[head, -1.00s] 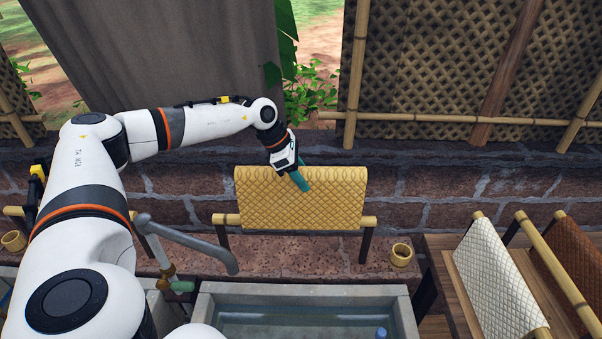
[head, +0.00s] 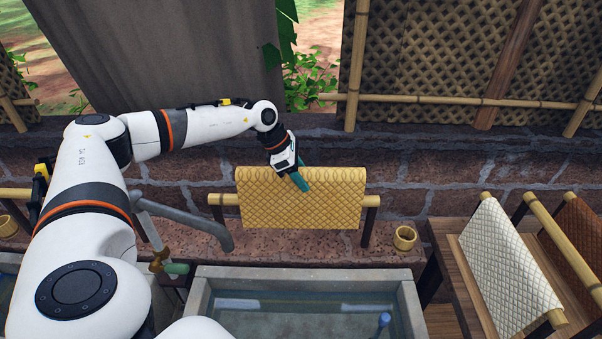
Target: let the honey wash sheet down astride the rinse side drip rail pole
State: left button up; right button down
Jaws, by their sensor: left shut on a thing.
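The honey wash sheet (head: 300,210) is a yellow, diamond-patterned sheet behind the trough. My left gripper (head: 301,180) is shut on it at the upper middle, with its teal fingers against the near face. The drip rail pole (head: 225,199) is bamboo on dark posts; its ends show at both sides of the sheet. The sheet's top edge is clearly above the pole, and its lower edge hangs below it. The sheet hides the pole's middle and its own far side, so I cannot tell whether the pole lies between its two halves. My right gripper is out of view.
A stone trough (head: 203,297) with water stands in front. A grey pipe spout (head: 190,228) is left of the rail, a bamboo cup (head: 404,238) right. A white sheet (head: 505,270) and a brown sheet (head: 582,240) hang at the right. A stone wall (head: 450,185) stands behind.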

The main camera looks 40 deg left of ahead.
aim_at(301, 199)
pick_arm(q)
jog(key=shift+f+b, duration=3)
jog(key=shift+f, duration=1.2)
jog(key=o, duration=1.2)
jog(key=shift+c, duration=0.2)
jog(key=b+v, duration=0.3)
jog(key=v, duration=0.7)
jog(key=shift+s+a+r, duration=0.2)
jog(key=shift+r, duration=0.05)
jog(key=shift+s+a+r, duration=0.2)
jog(key=shift+r, duration=0.4)
